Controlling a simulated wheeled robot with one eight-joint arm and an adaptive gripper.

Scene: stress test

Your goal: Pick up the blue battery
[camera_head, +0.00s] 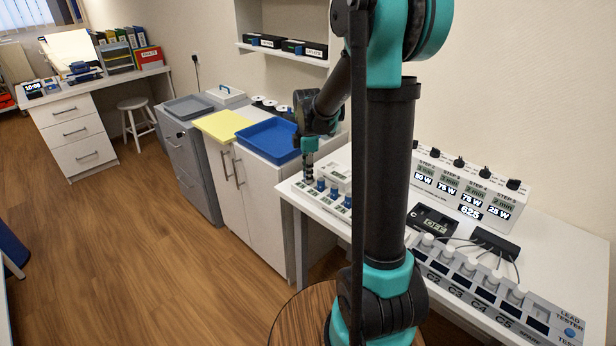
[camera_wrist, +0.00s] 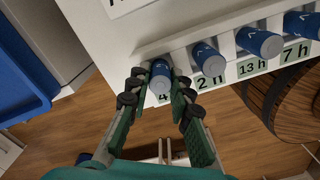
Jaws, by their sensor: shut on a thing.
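In the wrist view, a blue battery (camera_wrist: 160,74) stands in the leftmost slot of a white rack (camera_wrist: 176,46). My gripper (camera_wrist: 158,90) is shut on this battery, with a dark-padded green finger on each side. The label below it is partly hidden and begins with a 4. More blue batteries stand to its right, above labels 2 h (camera_wrist: 208,60), 13 h (camera_wrist: 258,42) and 7 h (camera_wrist: 302,25). In the head view, my gripper (camera_head: 308,172) points down at the left end of the rack; the held battery cannot be made out there.
A blue tray (camera_head: 270,152) sits on the cabinet left of the white table. Behind and right of the rack are a white box with STEP labels (camera_head: 463,190), a black device (camera_head: 432,222) and a long lead tester (camera_head: 484,292). Wooden floor lies in front.

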